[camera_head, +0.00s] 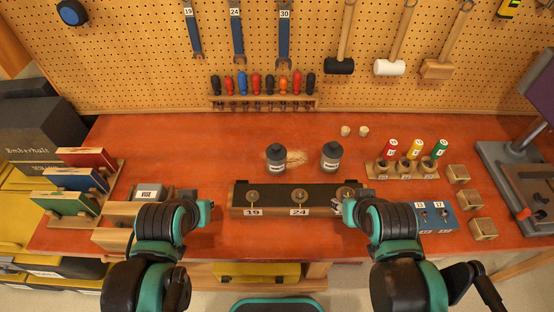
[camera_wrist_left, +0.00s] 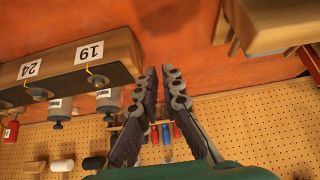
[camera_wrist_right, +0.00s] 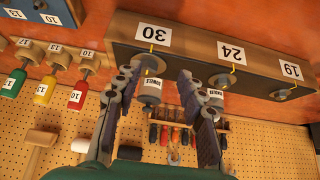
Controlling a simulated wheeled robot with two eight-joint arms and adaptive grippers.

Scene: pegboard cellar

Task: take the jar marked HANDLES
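Two grey jars with dark lids stand on the red bench behind the dark-topped rack: a left jar (camera_head: 275,153) and a right jar (camera_head: 331,151). Each has a white label, too small to read surely. In the right wrist view the right jar (camera_wrist_right: 150,95) shows between my fingers but beyond them, and the left jar (camera_wrist_right: 216,103) is partly hidden by a finger. My right gripper (camera_head: 345,207) is open and empty, near the rack's right end, in front of the right jar. My left gripper (camera_head: 188,194) is empty left of the rack, its fingertips slightly apart (camera_wrist_left: 160,70).
The rack (camera_head: 275,212) carries plates 19, 24 and 30. A small board stand (camera_head: 120,170) is left.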

